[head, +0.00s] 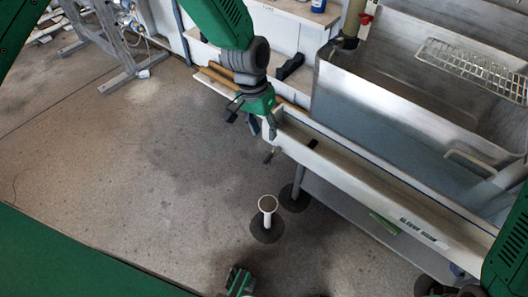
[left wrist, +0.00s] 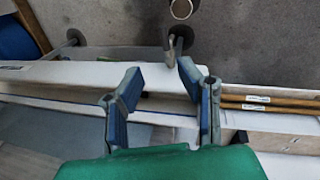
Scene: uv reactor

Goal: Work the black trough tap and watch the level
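The long pale trough (head: 370,181) runs along the front of the steel tank. My left gripper (head: 262,126) is at the trough's left end in the head view. In the left wrist view its two fingers (left wrist: 160,82) stand apart over the trough (left wrist: 60,75), with nothing between their pads. A small grey lever-like piece (left wrist: 172,47) shows just beyond the fingertips, apart from the pads. A small black piece (head: 312,144) sits on the trough edge; I cannot tell which piece is the tap. A green and dark part at the bottom edge may be my right gripper (head: 238,282), cut off.
The steel tank (head: 375,115) holds greyish liquid and has a wire rack (head: 472,66) above it. A white pipe (head: 268,204) stands on the floor before the trough. A white bench with a blue bottle (head: 318,5) is behind.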

